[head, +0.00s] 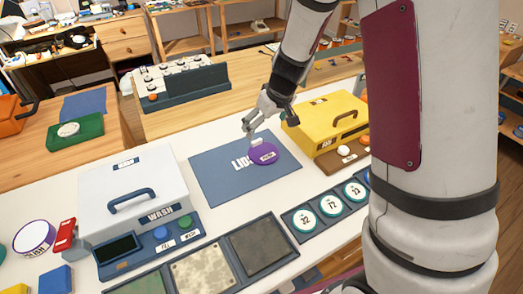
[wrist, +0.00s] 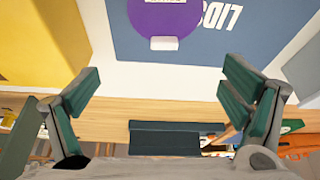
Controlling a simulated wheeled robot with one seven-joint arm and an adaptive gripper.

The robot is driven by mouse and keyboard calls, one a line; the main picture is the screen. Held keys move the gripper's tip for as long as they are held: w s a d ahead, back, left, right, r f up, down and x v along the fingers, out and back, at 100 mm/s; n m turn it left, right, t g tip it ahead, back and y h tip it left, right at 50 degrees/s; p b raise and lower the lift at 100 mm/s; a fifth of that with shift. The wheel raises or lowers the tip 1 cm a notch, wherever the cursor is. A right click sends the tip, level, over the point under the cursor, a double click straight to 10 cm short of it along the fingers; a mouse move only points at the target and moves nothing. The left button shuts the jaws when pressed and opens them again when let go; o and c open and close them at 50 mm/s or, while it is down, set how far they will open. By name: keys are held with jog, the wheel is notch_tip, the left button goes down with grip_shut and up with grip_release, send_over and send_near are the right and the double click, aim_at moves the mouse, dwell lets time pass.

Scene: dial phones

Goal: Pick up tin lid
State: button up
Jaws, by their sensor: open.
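A purple round lid (head: 264,156), which looks like the tin lid, lies on the blue mat (head: 215,179). It has a pale tab on its far edge and a small label. In the wrist view the lid (wrist: 160,18) is cut by the top edge, with its tab towards my gripper. My gripper (head: 253,128) is just above and behind the lid in the head view. In the wrist view my gripper (wrist: 163,82) is open, with its green pads wide apart and nothing between them. A round tin (head: 34,237) with a purple rim stands at the far left.
A yellow box (head: 325,122) with a handle stands close to the right of the mat. A white wash box (head: 135,195) stands to its left. Dark trays (head: 263,245) and round numbered discs (head: 331,206) line the front. The mat around the lid is clear.

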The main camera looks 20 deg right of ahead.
aim_at(257, 141)
jog(key=x, duration=0.4)
jog(key=shift+a+b+x, duration=0.15)
jog(key=shift+b+x, duration=0.1)
jog(key=shift+x, duration=1.15)
jog(key=shift+a+b+x, duration=0.15)
jog(key=shift+b+x, duration=0.1)
jog(key=shift+x, duration=1.15)
jog(key=shift+c, duration=0.4)
jog(key=c, duration=2)
